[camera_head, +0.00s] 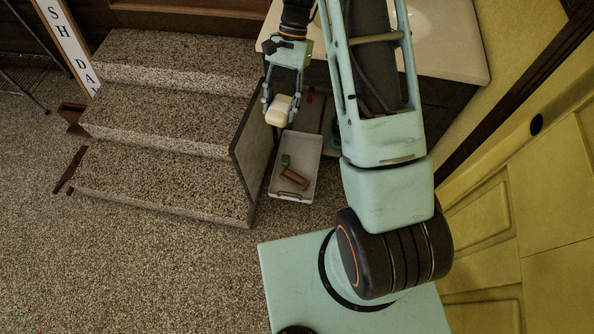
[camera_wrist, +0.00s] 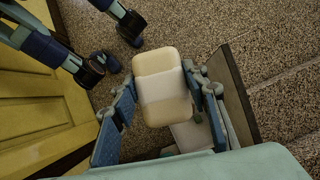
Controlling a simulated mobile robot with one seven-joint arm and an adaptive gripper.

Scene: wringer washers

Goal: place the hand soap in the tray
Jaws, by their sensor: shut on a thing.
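The hand soap (camera_head: 279,111) is a cream, rounded bar held between the fingers of my gripper (camera_head: 283,104). In the wrist view the soap (camera_wrist: 161,87) fills the gap between the two blue fingers (camera_wrist: 163,108), with a paler band across its middle. The white tray (camera_head: 305,181) sits on the floor below and slightly right of the gripper in the head view. It holds a green block and a brown block. In the wrist view only part of a white surface, likely the tray (camera_wrist: 192,133), shows behind the soap.
Speckled stone steps (camera_head: 165,120) with a side panel (camera_head: 247,150) stand just left of the tray. A white-topped counter (camera_head: 450,50) is behind on the right. Small red items (camera_head: 310,96) lie behind the tray. A yellow panelled door (camera_head: 535,200) is at right. Open floor (camera_head: 150,270) lies front left.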

